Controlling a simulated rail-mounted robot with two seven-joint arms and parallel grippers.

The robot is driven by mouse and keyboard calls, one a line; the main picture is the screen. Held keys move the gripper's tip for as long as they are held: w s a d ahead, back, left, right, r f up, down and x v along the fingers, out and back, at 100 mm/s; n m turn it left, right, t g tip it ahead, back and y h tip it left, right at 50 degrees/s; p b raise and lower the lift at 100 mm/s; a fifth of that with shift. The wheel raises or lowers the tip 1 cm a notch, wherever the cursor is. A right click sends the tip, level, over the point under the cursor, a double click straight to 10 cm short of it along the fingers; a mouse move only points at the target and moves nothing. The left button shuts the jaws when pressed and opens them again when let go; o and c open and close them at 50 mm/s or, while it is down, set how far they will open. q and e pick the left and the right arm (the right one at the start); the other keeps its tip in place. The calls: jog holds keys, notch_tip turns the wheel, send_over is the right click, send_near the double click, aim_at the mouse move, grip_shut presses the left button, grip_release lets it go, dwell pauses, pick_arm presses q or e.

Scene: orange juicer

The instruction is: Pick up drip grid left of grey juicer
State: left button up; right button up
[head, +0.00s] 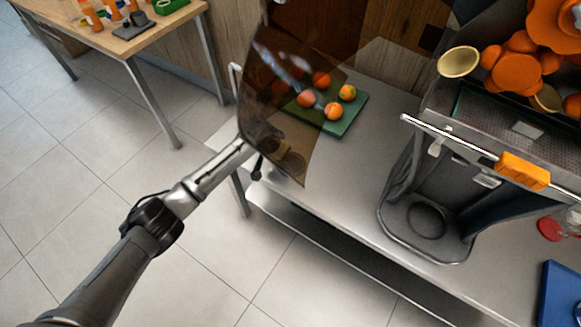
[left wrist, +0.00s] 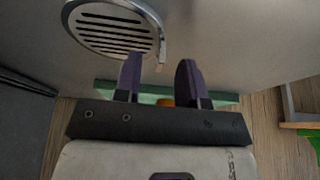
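The drip grid (left wrist: 115,28), a round grey metal piece with dark slots and a raised rim, lies on the steel table at the upper left of the left wrist view. My left gripper (left wrist: 158,68) is open, with its two dark fingers apart. The rim's near right end shows close to the left-hand finger and the gap; I cannot tell whether they touch. In the head view, the gripper and grid are dim behind a brown see-through panel (head: 275,105). The grey juicer (head: 420,185) stands to the right. My right gripper is not in view.
A green board (head: 345,120) with several oranges lies at the back of the steel table (head: 335,185). A wooden table (head: 165,30) stands at the upper left. A blue item (head: 560,295) is at the lower right. The table between panel and juicer is clear.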

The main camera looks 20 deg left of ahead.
pick_arm(q)
jog(key=shift+w+d+f, duration=0.1)
jog(key=shift+w+f, duration=0.15)
jog(key=shift+f, duration=0.3)
grip_shut()
